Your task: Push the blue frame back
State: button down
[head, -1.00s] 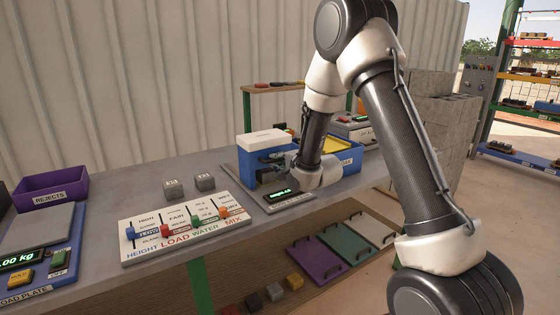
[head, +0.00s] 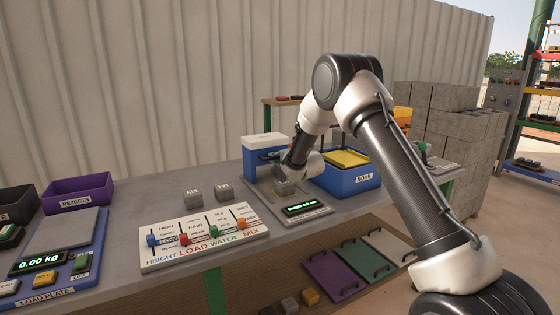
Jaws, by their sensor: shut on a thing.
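The blue frame (head: 255,160) with a white top stands at the back of the grey plate of the height gauge, near the wall. My gripper (head: 276,160) is at the frame's front and appears shut on it; my wrist hides the exact contact. A small grey block (head: 285,188) sits on the gauge plate just below my gripper, in front of the frame. The gauge's green-lit display (head: 305,208) is at the front of the plate and reads a height, too small to read surely.
The blue SOAK tub (head: 362,183) with yellow inside stands close right of the gauge. Two grey cubes (head: 196,197) lie to the left, behind the slider board (head: 205,238). A purple REJECTS bin (head: 78,190) and the load plate (head: 62,232) are farther left.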

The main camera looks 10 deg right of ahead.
jog(key=shift+w+r, duration=0.1)
jog(key=shift+r, duration=0.05)
jog(key=c, duration=1.5)
grip_release()
jog(key=shift+w, duration=0.1)
jog(key=v, duration=1.2)
